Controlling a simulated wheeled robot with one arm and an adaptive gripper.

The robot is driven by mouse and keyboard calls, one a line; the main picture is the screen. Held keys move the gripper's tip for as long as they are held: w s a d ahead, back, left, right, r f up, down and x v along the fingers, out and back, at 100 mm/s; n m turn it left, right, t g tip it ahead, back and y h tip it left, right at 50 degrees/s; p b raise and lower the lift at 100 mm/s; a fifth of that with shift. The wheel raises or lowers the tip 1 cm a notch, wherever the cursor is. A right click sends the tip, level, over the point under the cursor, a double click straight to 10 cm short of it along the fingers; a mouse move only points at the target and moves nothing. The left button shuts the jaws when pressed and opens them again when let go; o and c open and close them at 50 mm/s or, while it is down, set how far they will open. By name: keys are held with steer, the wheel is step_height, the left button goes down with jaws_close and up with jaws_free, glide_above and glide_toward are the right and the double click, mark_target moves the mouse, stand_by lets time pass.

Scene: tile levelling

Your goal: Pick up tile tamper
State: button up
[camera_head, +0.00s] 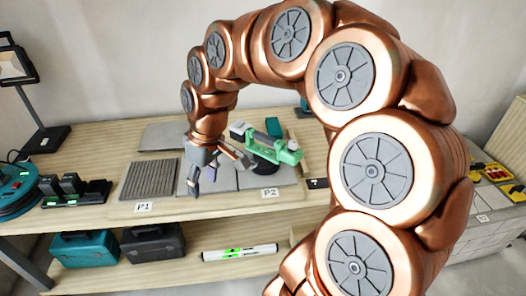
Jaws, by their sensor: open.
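The tile tamper appears to be the green tool (287,151) with a dark round base, standing on the grey tiles near the P2 label. My gripper (216,178) hangs from my copper arm just left of it, low over the tiles. The gripper is open, with nothing seen between its fingers. It looks apart from the green tool, though the exact gap is hard to tell at this size. My arm arches in from the right, and its large links hide the right part of the bench.
The wooden bench (95,213) bears grey tiles and a ribbed mat (150,179) by the P1 label. At left are black chargers (73,190) and a teal reel (14,187). Two toolboxes and a level (240,253) lie on the lower shelf.

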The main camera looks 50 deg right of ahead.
steer(key=w+d+t+p, duration=0.1)
steer(key=w+d, duration=0.3)
steer(key=d, duration=0.2)
steer(key=w+d+t, duration=0.1)
steer(key=w+d, duration=0.2)
steer(key=d, duration=0.4)
steer(key=m+t+h+p, duration=0.1)
steer(key=m, duration=0.1)
glide_above(266, 136)
steer(key=s, duration=0.3)
steer(key=f, duration=0.3)
steer(key=shift+w+d, duration=0.2)
steer(key=shift+w, duration=0.05)
steer(key=shift+f+p, duration=0.35)
steer(key=shift+w+p+x, duration=0.2)
steer(key=shift+p+x, duration=0.6)
steer(key=shift+x, duration=0.85)
steer(key=shift+w+p+x, duration=0.15)
steer(key=shift+p+x, duration=0.6)
steer(key=shift+x, duration=0.9)
steer(key=shift+w+f, duration=0.1)
steer(key=shift+f+b, duration=0.3)
steer(key=shift+b, duration=0.35)
